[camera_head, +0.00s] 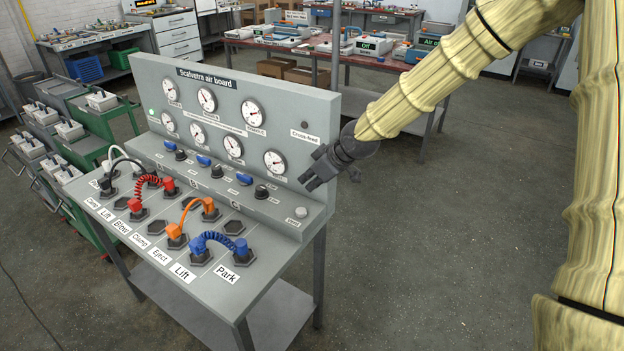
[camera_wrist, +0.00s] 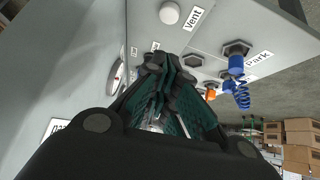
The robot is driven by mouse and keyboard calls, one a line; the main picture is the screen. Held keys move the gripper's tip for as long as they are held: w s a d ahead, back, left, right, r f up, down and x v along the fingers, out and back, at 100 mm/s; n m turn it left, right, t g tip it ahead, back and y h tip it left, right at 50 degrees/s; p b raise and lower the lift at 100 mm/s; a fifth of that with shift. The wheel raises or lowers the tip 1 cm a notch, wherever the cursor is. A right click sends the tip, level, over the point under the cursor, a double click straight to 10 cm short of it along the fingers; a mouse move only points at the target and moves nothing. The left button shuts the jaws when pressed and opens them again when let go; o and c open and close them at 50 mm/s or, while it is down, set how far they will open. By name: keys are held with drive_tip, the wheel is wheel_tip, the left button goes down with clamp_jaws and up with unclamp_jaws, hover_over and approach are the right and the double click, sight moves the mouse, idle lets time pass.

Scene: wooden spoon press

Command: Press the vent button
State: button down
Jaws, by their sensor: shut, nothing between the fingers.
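The vent button is a round pale button (camera_head: 301,212) at the right end of the grey board's raised ledge. In the wrist view the vent button (camera_wrist: 169,13) shows near the top, with a white "Vent" label (camera_wrist: 194,18) beside it. My gripper (camera_head: 311,184) is shut and empty. In the head view it is in front of the gauge panel's right end, above the button and apart from it. In the wrist view my gripper's fingertips (camera_wrist: 168,62) are below the button in the picture, with a gap between them.
The board (camera_head: 150,85) carries several gauges and a row of knobs and blue switches. Green carts (camera_head: 85,150) stand at left. The floor at right is clear.

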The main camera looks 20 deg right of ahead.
drive_tip(key=p, duration=0.2)
hover_over(300, 211)
drive_tip(key=f, duration=0.6)
drive_tip(key=shift+w+a, duration=0.2)
drive_tip(key=shift+a, duration=0.05)
drive_tip(key=shift+s+d+f, duration=0.1)
drive_tip(key=shift+d+f, duration=0.1)
drive_tip(key=shift+f, duration=0.75)
drive_tip(key=shift+d+f+p, duration=0.1)
drive_tip(key=shift+f+p, duration=0.2)
drive_tip(key=shift+f, duration=0.55)
